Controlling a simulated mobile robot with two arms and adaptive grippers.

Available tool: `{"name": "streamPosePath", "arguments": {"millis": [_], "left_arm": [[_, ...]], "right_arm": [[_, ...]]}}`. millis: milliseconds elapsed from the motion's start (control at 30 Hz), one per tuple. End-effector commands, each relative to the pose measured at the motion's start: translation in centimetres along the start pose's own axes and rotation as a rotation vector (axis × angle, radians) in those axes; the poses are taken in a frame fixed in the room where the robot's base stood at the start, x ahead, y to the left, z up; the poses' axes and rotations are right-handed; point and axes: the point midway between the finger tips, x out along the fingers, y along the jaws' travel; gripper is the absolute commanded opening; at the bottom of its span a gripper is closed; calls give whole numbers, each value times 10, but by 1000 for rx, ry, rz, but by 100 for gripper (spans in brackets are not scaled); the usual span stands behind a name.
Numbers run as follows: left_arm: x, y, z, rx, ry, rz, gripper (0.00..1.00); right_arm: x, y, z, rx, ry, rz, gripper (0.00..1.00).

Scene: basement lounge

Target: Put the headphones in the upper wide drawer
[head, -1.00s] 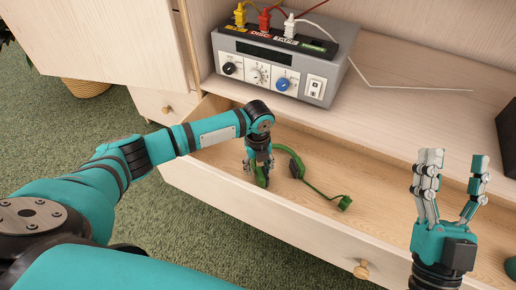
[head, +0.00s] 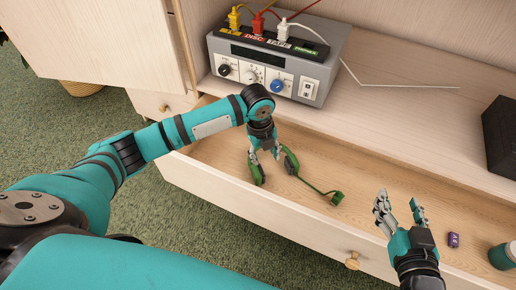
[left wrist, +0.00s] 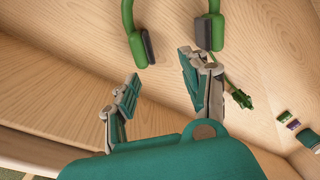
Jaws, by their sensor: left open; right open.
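The green headphones (head: 256,174) lie on the floor of the open wide drawer (head: 290,228). Their thin green cable runs right to a small plug. My left gripper (head: 265,152) is open just above the headphones and partly hides them. In the left wrist view, the headphones (left wrist: 137,44) with dark ear pads lie beyond the spread fingertips of my left gripper (left wrist: 160,72), and no part is clamped between them. My right gripper (head: 398,203) is open and empty over the right part of the drawer front.
A grey console (head: 275,65) with yellow, red and white plugs stands on the shelf above the drawer. A black box (head: 500,136) is at the right. A small purple item (head: 453,240) and a green-topped container (head: 503,255) are in the drawer's right part. The drawer's middle is mostly clear.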

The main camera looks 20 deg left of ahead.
Motion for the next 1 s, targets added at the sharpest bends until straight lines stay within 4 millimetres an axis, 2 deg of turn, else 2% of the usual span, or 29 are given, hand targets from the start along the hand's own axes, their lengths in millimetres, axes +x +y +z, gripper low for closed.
{"name": "streamPosePath", "arguments": {"millis": [33, 133, 200, 300, 367, 433, 500, 600, 700, 767, 1000], "left_arm": [[14, -10, -35, -56, 35, -74, 47], [18, -38, -96, -283, 118, -291, 47], [6, -53, -129, -503, 206, -458, 47], [-25, -59, -150, -840, 343, -668, 47], [-46, -54, -150, -1037, 419, -780, 47], [-72, -39, -141, -1256, 497, -904, 47], [-94, -19, -127, -1443, 556, -1016, 47], [-119, 10, -110, -1626, 607, -1141, 47], [-134, 30, -99, -1721, 633, -1217, 47], [-138, 35, -96, -1746, 640, -1241, 47], [-140, 37, -95, -1755, 644, -1249, 47]], "right_arm": [[0, 0, 0, 0, 0, 0, 56], [0, 0, 0, 0, 1, 0, 56], [0, 0, 0, 0, 1, 0, 56], [0, 0, 0, 0, 2, 0, 56], [0, 0, 0, 0, 2, 0, 56], [0, 0, 0, 0, 2, 0, 56], [0, 0, 0, 0, 2, 0, 56], [0, 0, 0, 0, 2, 0, 56], [0, 0, 0, 0, 2, 0, 56], [0, 0, 0, 0, 2, 0, 56], [0, 0, 0, 0, 3, 0, 56]]}}
